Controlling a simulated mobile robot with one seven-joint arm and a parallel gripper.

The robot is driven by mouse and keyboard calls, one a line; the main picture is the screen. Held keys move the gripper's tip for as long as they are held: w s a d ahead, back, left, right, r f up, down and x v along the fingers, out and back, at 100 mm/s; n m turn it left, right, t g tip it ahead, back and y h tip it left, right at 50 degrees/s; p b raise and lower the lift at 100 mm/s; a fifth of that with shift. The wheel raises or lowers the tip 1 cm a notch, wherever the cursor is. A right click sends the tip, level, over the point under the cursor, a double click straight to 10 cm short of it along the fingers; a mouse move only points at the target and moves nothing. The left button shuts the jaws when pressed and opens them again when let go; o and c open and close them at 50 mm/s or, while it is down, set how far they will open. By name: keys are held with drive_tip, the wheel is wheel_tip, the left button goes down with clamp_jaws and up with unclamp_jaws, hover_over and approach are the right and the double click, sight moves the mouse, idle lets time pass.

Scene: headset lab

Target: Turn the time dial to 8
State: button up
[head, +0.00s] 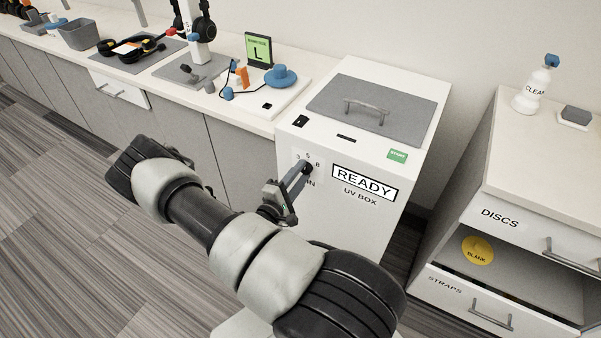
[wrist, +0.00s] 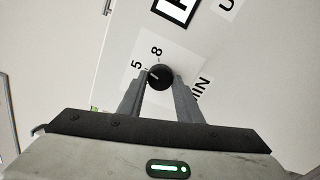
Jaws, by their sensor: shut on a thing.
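The time dial is a small round black knob (head: 308,168) on the front of the white UV box (head: 345,215), with the numbers 3, 5 and 8 printed around it. In the wrist view, the dial (wrist: 160,77) sits between my fingertips, with the 5 to its upper left and the 8 above it. A small pale mark on the knob appears to lie toward the 5 side; its exact direction is hard to tell. My gripper (head: 302,169) is shut on the dial, and it also shows in the wrist view (wrist: 160,84) with one finger on each side.
The box has a "READY" sign (head: 364,183), a green button (head: 397,155) and a grey lid with a handle (head: 367,107). A counter with headset parts stands left. Open floor lies at left.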

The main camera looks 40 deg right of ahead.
drive_tip(key=m+p, duration=0.1)
drive_tip(key=m, duration=0.4)
drive_tip(key=shift+r, duration=0.15)
drive_tip(key=shift+m+p, duration=0.75)
drive_tip(key=shift+m, duration=1.35)
drive_tip(key=o, duration=1)
drive_tip(key=shift+o, duration=0.2)
drive_tip(key=shift+a, duration=0.1)
drive_tip(key=v, duration=1.7)
drive_tip(key=shift+p, duration=0.45)
drive_tip(key=shift+s+a, duration=0.15)
